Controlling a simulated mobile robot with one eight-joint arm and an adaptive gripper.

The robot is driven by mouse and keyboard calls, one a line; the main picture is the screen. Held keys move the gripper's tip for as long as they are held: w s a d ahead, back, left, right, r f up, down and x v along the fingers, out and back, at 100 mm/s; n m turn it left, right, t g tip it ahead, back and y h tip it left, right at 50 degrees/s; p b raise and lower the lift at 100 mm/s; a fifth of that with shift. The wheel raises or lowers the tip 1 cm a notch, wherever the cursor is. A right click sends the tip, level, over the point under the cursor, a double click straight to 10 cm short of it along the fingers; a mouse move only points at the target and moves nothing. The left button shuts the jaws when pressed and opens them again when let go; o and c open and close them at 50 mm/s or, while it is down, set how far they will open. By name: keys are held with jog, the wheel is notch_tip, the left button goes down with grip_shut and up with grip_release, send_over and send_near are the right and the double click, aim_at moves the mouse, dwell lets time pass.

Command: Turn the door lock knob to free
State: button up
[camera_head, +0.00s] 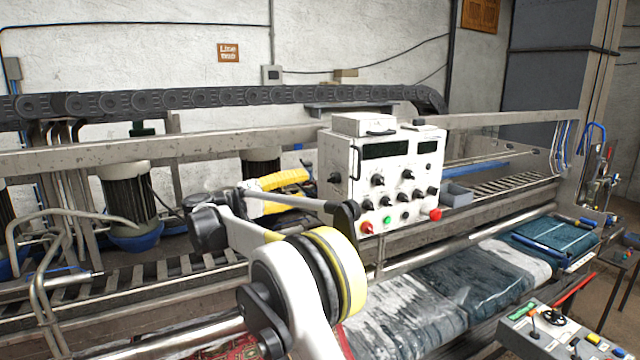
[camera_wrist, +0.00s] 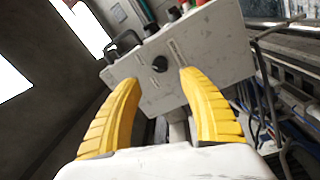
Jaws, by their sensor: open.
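A white control box (camera_head: 345,160) stands on the machine's rail, with several black knobs on its front. A single black knob (camera_head: 334,178) sits on its left side panel. In the wrist view that side panel (camera_wrist: 205,45) faces me, and the black knob (camera_wrist: 160,63) lies ahead between my fingertips. No label is readable, so I cannot tell whether this is the door lock knob or which way it is set. My gripper (camera_head: 306,181) has yellow fingers and is left of the box. In the wrist view my gripper (camera_wrist: 160,76) is open and empty, apart from the knob.
The box's front also carries red buttons (camera_head: 436,214) and a green button (camera_head: 389,218). A dark handle (camera_wrist: 122,45) stands out at the panel's edge. Motors (camera_head: 128,190) stand behind on the left. A grey control panel (camera_head: 555,335) is at the lower right.

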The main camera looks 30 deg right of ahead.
jog(key=a, duration=0.3)
jog(key=shift+s+f, duration=0.1)
jog(key=shift+f, duration=0.05)
dwell(0.3)
jog(key=s+d+f+n+t+y+b, duration=0.35)
jog(key=s+f+y+b, duration=0.55)
jog(key=s+f+b, duration=0.6)
jog(key=s+a+f+t+y+b, duration=0.1)
jog(key=s+a+f+y+b, duration=0.2)
jog(key=s+f, duration=0.4)
jog(key=s+a+f+t+y+b, duration=0.1)
jog(key=s+a+f+y+b, duration=0.2)
jog(key=s+f, duration=0.5)
jog(key=s+a+f+t+y+b, duration=0.1)
jog(key=s+a+f+y+b, duration=0.3)
jog(key=f, duration=1.1)
jog(key=s+a, duration=0.3)
jog(key=s, duration=0.1)
jog(key=shift+s, duration=0.15)
jog(key=shift+f, duration=0.1)
